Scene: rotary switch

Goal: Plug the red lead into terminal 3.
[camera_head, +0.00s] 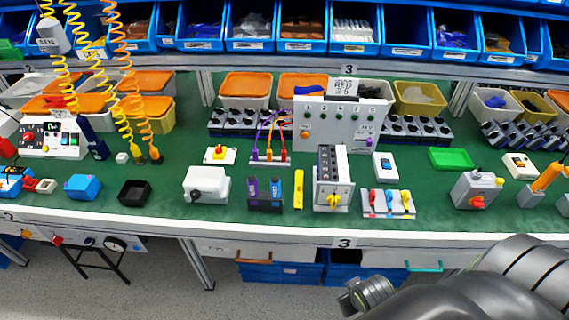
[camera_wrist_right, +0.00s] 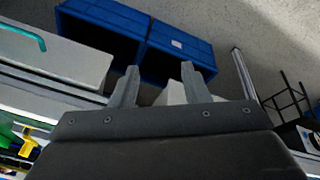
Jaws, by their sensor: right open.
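A stand (camera_head: 269,157) on the green bench holds thin looped leads, purple and orange-red. The orange-red one looks like the red lead (camera_head: 285,136); its ends are too small to make out. Behind and right of it stands a white panel (camera_head: 343,128) with rows of small round fittings and a card reading roughly "RED 3-5". My right gripper (camera_wrist_right: 162,88) is open and empty in the right wrist view, over the floor and blue crates. My right arm shows at the lower right of the head view, below the bench front. My left gripper is not in view.
Yellow and orange coiled cords (camera_head: 128,100) hang at the left. Blue bins line the back shelf.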

